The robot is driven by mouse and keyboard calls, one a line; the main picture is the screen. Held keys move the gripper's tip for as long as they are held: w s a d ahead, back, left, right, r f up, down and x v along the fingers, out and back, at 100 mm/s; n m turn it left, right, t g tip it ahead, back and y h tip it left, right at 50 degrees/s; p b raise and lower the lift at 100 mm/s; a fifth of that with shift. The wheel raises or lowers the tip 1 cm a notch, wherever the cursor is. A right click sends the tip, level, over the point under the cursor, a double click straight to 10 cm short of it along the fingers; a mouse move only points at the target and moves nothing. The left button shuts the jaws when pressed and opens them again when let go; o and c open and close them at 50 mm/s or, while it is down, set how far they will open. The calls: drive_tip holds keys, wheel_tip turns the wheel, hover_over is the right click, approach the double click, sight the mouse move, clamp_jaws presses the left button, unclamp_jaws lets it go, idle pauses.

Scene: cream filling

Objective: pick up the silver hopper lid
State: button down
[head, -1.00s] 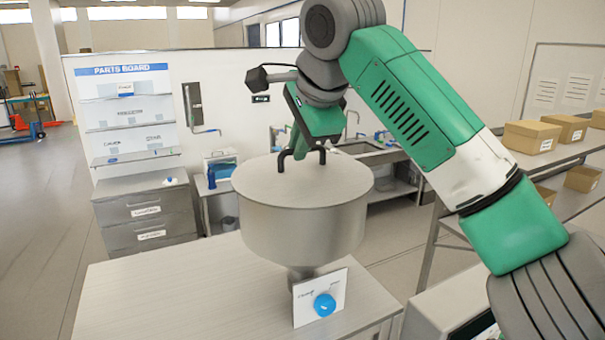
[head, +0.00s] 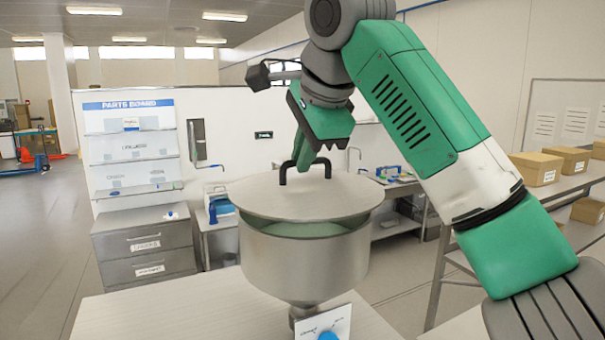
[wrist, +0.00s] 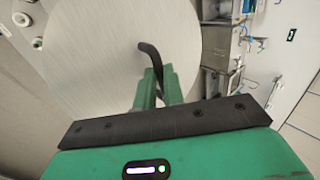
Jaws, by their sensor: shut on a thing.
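The silver hopper lid (head: 330,197) is a flat round disc with a black arched handle (head: 284,172). It is held above the silver hopper (head: 300,262), with a gap at the front that shows the greenish inside of the bowl. My gripper (head: 310,165) is shut on the lid's handle. In the wrist view the lid (wrist: 100,50) fills the upper left, and the green fingers (wrist: 157,88) close around the black handle (wrist: 150,55). Part of the handle is hidden by the fingers.
The hopper stands on a pale table (head: 150,315), with a white panel (head: 323,325) and blue knob in front of it. A parts board (head: 128,140) and grey drawers (head: 145,245) stand behind left. Cardboard boxes (head: 537,168) sit on a shelf at right.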

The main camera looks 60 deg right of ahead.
drive_tip(key=s+a+r+b, duration=0.1)
drive_tip(key=s+a+b, duration=0.4)
drive_tip(key=a, duration=0.6)
drive_tip(key=shift+s+a, duration=0.3)
drive_tip(key=shift+s, duration=0.9)
